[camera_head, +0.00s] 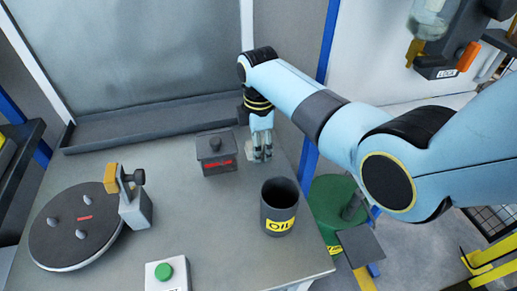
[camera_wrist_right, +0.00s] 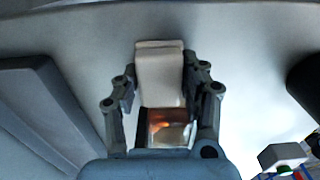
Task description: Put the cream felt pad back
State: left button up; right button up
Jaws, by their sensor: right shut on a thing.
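My right gripper (camera_head: 261,153) reaches down near the back right of the table, just right of a dark box. It is shut on the cream felt pad (camera_wrist_right: 160,62), which shows between the two fingers (camera_wrist_right: 158,92) in the right wrist view. In the head view a pale bit of the pad (camera_head: 250,150) shows beside the fingers, mostly hidden by them. I cannot tell whether the pad touches the table. My left gripper is not in view.
The dark box with a red label (camera_head: 217,155) is close left of the right gripper. The oil cup (camera_head: 279,208) stands in front of it. A round turntable with pegs (camera_head: 75,245) is at left, a green button box (camera_head: 166,274) at the front. The table middle is clear.

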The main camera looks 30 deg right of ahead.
jog(key=shift+s+d, duration=0.1)
jog(key=o, duration=1.1)
notch_tip(320, 180, up, 12)
jog(key=shift+p, duration=0.4)
